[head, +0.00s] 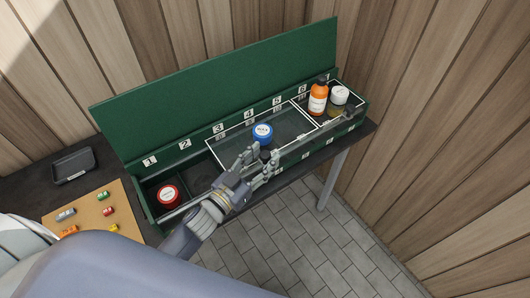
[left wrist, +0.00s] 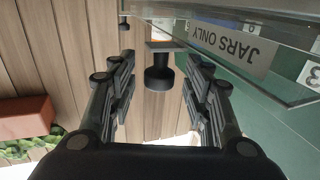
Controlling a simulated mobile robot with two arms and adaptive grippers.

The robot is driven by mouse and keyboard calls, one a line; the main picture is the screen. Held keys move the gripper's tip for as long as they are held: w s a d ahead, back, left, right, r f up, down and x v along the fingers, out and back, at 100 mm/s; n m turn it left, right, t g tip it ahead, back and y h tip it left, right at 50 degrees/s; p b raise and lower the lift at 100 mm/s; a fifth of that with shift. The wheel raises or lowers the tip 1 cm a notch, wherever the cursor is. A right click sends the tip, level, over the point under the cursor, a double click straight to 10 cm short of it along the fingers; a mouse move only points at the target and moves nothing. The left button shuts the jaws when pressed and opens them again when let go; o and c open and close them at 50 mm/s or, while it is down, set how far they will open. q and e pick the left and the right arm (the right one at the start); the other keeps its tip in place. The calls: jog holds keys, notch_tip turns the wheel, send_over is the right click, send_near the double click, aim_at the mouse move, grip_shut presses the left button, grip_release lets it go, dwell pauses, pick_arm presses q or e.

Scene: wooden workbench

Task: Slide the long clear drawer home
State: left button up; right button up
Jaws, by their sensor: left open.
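The long clear drawer (head: 285,128) is a see-through tray with pale edges in the green case (head: 215,87). A blue-lidded jar (head: 263,132) stands in it. A black knob (head: 268,154) sits at its near side; in the left wrist view the knob (left wrist: 158,75) shows between my fingers with gaps on both sides. A "JARS ONLY" label (left wrist: 232,45) appears upside down there. My left gripper (head: 258,163) is open at the drawer's near side. Its hand hides part of the front rail. My right gripper is not in view.
A smaller clear tray at right holds an orange bottle (head: 318,98) and a white-lidded jar (head: 339,97); another black knob (head: 349,111) is there. A red-lidded jar (head: 168,196) sits in the left end. A tan board (head: 90,214) and black tray (head: 73,165) lie left.

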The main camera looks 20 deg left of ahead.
pick_arm(q)
jog(key=shift+w+d, duration=0.25)
jog(key=shift+w, duration=0.4)
jog(key=shift+c, duration=0.7)
grip_shut()
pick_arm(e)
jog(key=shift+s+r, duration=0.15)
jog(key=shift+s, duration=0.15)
